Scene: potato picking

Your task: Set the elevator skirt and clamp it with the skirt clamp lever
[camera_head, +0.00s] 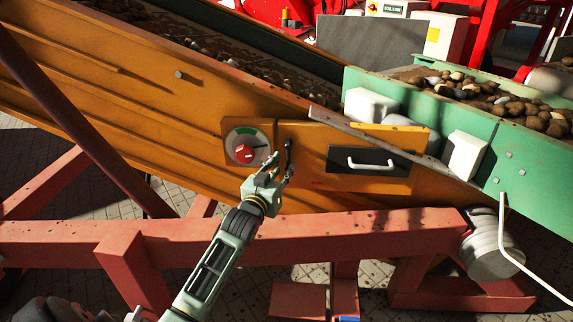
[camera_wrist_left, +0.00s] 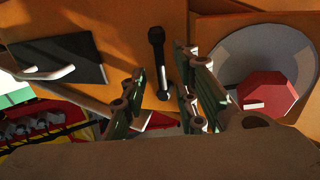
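A small black lever (camera_head: 289,152), which looks like the skirt clamp lever, stands on the orange side of the elevator. It also shows upright in the left wrist view (camera_wrist_left: 157,62). My left gripper (camera_head: 279,172) is right at it, with fingers apart. In the left wrist view the left gripper's fingers (camera_wrist_left: 166,88) are on either side of the lever, with gaps visible; contact is not clear. A long grey strip (camera_head: 365,137), perhaps the skirt, runs slanting above a black plate with a white handle (camera_head: 371,164). My right gripper is not in view.
A round dial with a red knob (camera_head: 244,153) sits just left of the lever. A red beam (camera_head: 330,228) crosses below. A green hopper (camera_head: 540,150) with potatoes stands at right, with white blocks (camera_head: 464,155) on its side.

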